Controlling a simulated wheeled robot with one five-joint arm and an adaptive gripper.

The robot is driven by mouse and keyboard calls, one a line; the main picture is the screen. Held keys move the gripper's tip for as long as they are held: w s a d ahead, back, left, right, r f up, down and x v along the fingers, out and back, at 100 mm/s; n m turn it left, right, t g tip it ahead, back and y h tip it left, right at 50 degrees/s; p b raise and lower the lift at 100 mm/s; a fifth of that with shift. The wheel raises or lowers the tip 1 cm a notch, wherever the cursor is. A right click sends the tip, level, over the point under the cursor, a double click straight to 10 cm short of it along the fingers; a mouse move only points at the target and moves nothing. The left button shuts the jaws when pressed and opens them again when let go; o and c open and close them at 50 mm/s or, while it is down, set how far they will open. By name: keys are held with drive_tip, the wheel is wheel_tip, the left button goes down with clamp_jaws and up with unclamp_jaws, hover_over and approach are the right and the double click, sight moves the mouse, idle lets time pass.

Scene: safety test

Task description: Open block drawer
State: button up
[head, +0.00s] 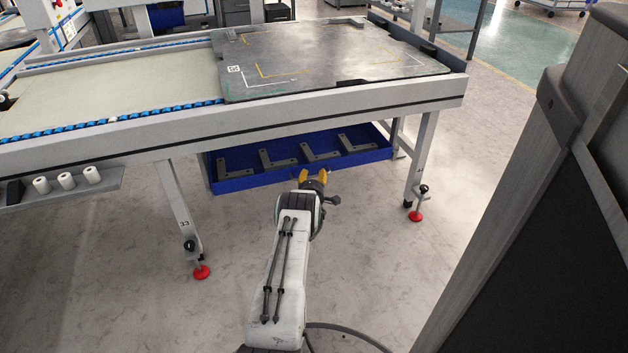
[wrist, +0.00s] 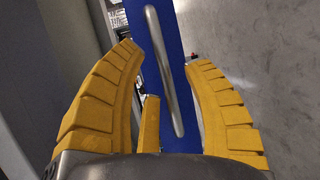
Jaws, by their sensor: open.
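A blue drawer (head: 224,180) is under the table, with several dark L-shaped brackets visible in it. Its blue front (wrist: 174,60) fills the middle of the wrist view and carries a long silver bar handle (wrist: 162,68). My gripper (head: 314,174) is at the drawer's front, a little right of its middle. Its yellow fingers, also in the wrist view (wrist: 165,62), are open, with the handle appearing in the gap between them. I cannot tell whether the fingertips reach past the handle. In the head view the handle is not discernible, with my gripper in front of that part.
The table (head: 260,112) has a conveyor strip on the left and a dark marked plate (head: 330,55) on the right. Table legs with red feet (head: 202,272) (head: 416,216) stand either side. A dark cabinet-like structure (head: 560,200) fills the right. The floor between is clear.

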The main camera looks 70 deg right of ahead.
drive_tip(key=shift+b+x, duration=0.55)
drive_tip(key=shift+x, duration=0.35)
drive_tip(key=shift+c, duration=0.3)
clamp_jaws()
